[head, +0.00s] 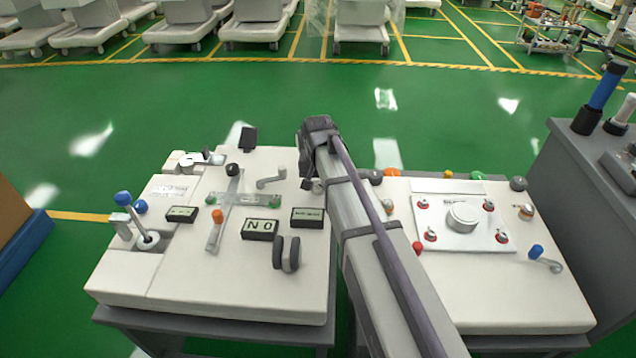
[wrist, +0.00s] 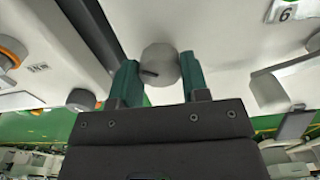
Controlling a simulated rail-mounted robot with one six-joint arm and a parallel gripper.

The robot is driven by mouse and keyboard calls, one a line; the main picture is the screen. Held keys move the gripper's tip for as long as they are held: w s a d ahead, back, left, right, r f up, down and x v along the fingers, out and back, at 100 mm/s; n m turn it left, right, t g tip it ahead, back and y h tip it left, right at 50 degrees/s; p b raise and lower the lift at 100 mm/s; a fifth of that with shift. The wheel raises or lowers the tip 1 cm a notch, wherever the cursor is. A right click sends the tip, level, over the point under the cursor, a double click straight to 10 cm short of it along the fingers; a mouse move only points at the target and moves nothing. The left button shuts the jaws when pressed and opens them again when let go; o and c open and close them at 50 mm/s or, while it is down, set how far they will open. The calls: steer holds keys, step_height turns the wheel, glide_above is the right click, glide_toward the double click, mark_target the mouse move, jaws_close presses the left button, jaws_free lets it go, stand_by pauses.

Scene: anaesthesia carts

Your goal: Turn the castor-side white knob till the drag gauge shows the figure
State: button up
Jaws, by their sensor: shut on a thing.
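A pale grey, faceted round knob (wrist: 160,58) with a dark mark on its face sits between my gripper's two green fingers (wrist: 159,72) in the wrist view. My gripper is shut on it, a finger on each side. In the head view my arm hides the knob and most of my gripper. A black-framed plate (head: 261,229) on the left cart top reads "NO" from here, perhaps "0 N" upside down. A second framed plate (head: 308,217) has small green text that I cannot read. I cannot tell which is the drag gauge.
The left cart top (head: 190,275) carries levers, an orange-knobbed slider (head: 216,217) and a dark double wheel (head: 287,253). The right cart (head: 500,300) has a large round dial (head: 463,216) and several red knobs. Green floor lies clear beyond both carts.

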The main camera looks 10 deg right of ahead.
mark_target(318, 184)
steer(key=o, duration=0.9)
step_height(318, 184, up, 11)
steer(key=p, duration=1.1)
steer(key=shift+f, duration=0.1)
